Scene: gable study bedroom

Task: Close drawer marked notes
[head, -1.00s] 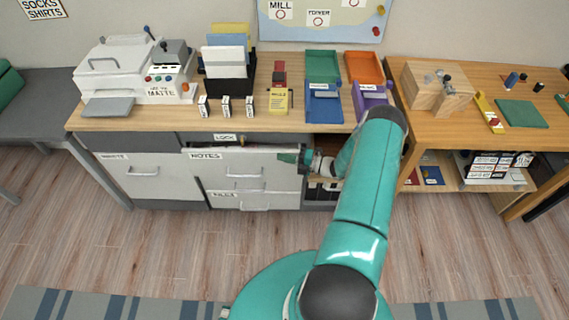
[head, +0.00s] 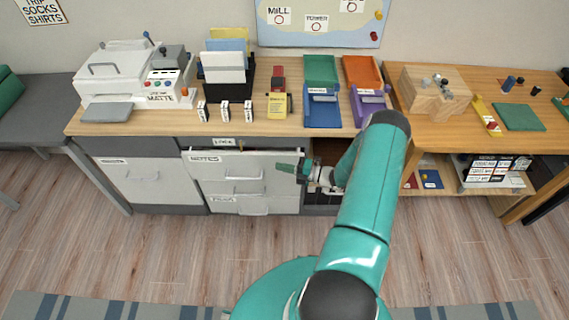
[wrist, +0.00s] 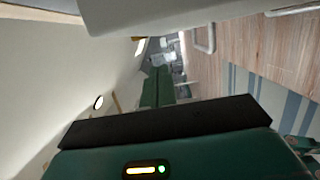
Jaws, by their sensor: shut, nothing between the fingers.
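The drawer marked NOTES (head: 226,170) is a pale grey front with a bar handle, in the middle of the cabinet below the desk top. It appears to stand out from the cabinet, by an amount I cannot judge well. My gripper (head: 282,167) is shut and empty, pointing left at the right part of this front. I cannot tell whether it touches it. In the wrist view, a pale panel (wrist: 170,14), probably a drawer front, crosses the top, above my gripper's dark fingers (wrist: 165,120).
Another labelled drawer (head: 225,205) lies below NOTES, and a white-fronted one (head: 135,185) to the left. A dark open bay (head: 325,200) is right of the drawers. The desk top (head: 150,122) carries a printer and trays.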

